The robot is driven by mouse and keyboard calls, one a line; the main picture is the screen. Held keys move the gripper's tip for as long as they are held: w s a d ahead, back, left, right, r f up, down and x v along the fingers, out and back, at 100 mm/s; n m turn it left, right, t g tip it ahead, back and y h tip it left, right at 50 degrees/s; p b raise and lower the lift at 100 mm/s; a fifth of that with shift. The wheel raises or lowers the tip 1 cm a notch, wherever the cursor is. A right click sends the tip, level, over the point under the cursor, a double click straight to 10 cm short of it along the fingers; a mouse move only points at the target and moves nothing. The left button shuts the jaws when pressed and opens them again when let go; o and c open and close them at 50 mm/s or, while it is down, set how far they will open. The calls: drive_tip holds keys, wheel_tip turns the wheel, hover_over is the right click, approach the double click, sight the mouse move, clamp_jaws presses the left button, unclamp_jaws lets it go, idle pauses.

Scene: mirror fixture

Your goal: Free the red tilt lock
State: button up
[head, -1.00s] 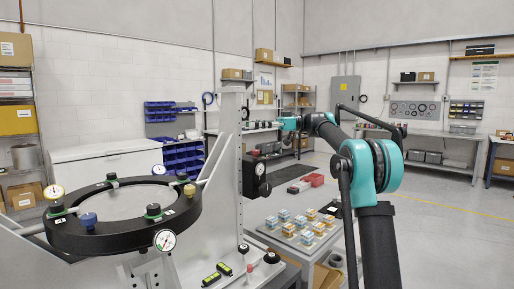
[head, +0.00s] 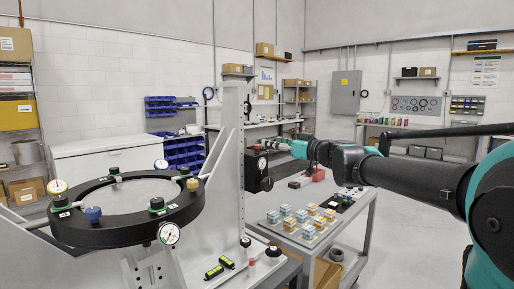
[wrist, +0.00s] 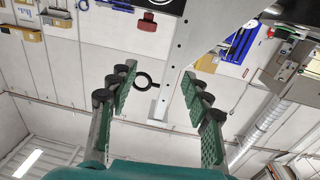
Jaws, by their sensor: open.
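A small red part (head: 257,147), which looks like the red tilt lock, sits at the top of a black box (head: 254,171) on the grey upright post (head: 232,150). In the wrist view, which is upside down, a red knob-like piece (wrist: 147,22) shows near the top, apart from the fingers. My gripper (head: 283,146) is just right of the black box in the head view. In the wrist view its green-padded fingers (wrist: 158,88) are spread and empty. A black ring (wrist: 143,80) shows between them in the picture; its distance is unclear.
The round black mirror ring (head: 75,234) with gauges and knobs stands left of the post. A cart (head: 318,243) with several small blocks is below my arm. Small knobs and yellow-green levels (head: 214,272) sit on the fixture base. Open floor lies right of the cart.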

sight(260, 147)
drive_tip(key=s+d+f+m+t+h, duration=0.2)
drive_tip(key=s+d+f, duration=0.1)
drive_tip(key=f, duration=0.1)
drive_tip(key=x, duration=1.7)
drive_tip(key=shift+w+d+r, duration=0.1)
drive_tip(key=shift+w+d, duration=0.15)
clamp_jaws()
